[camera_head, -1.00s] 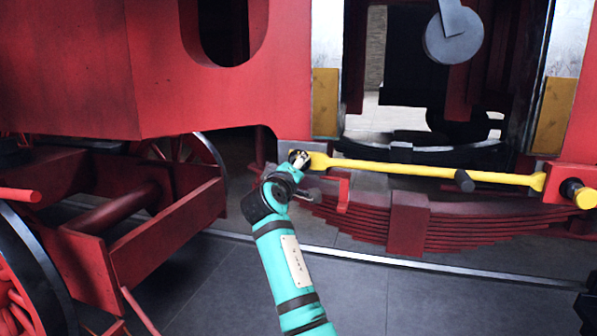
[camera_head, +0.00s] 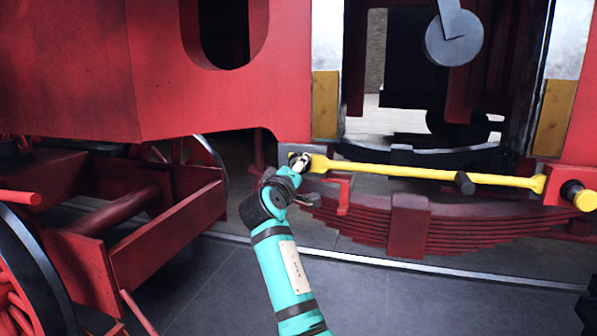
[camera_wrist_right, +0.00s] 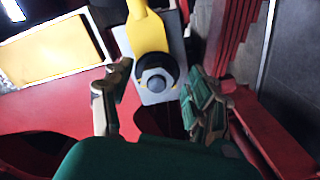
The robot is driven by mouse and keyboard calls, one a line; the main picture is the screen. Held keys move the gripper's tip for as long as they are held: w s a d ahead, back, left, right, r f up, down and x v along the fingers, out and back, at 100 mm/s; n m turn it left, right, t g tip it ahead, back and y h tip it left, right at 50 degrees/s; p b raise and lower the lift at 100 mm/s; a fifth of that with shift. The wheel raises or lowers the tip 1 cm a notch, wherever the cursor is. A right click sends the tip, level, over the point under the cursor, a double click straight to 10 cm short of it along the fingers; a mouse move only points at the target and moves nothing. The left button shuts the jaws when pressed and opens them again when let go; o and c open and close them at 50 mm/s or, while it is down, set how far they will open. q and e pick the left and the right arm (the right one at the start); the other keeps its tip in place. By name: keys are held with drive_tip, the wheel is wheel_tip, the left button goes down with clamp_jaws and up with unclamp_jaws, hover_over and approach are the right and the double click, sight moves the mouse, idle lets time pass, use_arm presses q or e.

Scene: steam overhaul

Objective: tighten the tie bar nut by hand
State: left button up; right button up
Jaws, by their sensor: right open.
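The yellow tie bar (camera_head: 400,170) runs across the red frame above a leaf spring, and its left end shows as a yellow eye in the right wrist view (camera_wrist_right: 141,25). My right gripper (camera_wrist_right: 155,100) is open, one finger on each side of the nut, with visible gaps. My left gripper is not in view.
The leaf spring (camera_head: 408,228) hangs just below the bar. A red bracket (camera_head: 343,194) stands close beside my right gripper. A yellow cap (camera_head: 585,199) is at the bar's far right. Red frame beams and a wheel are at left; grey floor lies below.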

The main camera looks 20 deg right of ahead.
drive_tip(key=v, duration=0.6)
drive_tip(key=shift+s+a, duration=0.25)
drive_tip(key=shift+s, duration=0.05)
